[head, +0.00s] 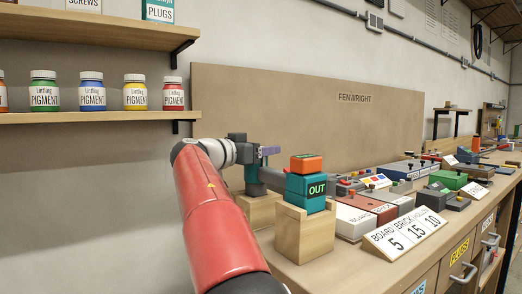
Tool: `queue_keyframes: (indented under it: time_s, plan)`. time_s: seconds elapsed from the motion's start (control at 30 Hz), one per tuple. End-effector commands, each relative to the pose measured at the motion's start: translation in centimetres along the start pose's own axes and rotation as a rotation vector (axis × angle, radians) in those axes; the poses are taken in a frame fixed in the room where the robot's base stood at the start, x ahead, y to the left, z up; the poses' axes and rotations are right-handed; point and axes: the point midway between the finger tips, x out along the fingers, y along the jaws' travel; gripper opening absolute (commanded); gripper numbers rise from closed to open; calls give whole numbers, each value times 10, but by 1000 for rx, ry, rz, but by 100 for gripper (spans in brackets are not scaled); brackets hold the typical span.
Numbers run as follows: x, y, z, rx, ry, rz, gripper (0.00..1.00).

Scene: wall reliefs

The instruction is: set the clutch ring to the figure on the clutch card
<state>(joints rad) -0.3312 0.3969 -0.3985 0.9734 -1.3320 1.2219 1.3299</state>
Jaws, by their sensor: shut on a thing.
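The clutch card (405,233) is a white slanted card at the bench's front, reading BOARD 5, BRICK 15 and a third column, partly legible as HOLLOW, 10. A teal and dark tool (252,173), seemingly the driver, stands upright in a wooden block (260,210). My gripper (263,152) is at its upper part, shut on what seems to be the clutch ring. The ring's figures and the exact contact are too small or hidden to read. A teal box marked OUT with an orange top (306,187) sits in a nearer wooden block (304,236).
Pigment jars (92,92) stand on a wall shelf (100,117) at upper left. A brown FENWRIGHT panel (320,115) rises behind the bench. Grey, white and red sample blocks (378,205) and several coloured boxes fill the bench to the right. Drawers (455,262) line its front.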

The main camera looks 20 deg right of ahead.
Motion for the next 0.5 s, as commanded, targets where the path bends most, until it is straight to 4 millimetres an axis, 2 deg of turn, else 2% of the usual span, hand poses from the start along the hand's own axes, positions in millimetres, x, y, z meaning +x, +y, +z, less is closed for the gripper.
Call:
queue_keyframes:
  time_s: [0.27, 0.5]
  plan:
    - [0, 0, 4, 3, 2, -96, 36]
    - [0, -2, 5, 5, 4, -284, 36]
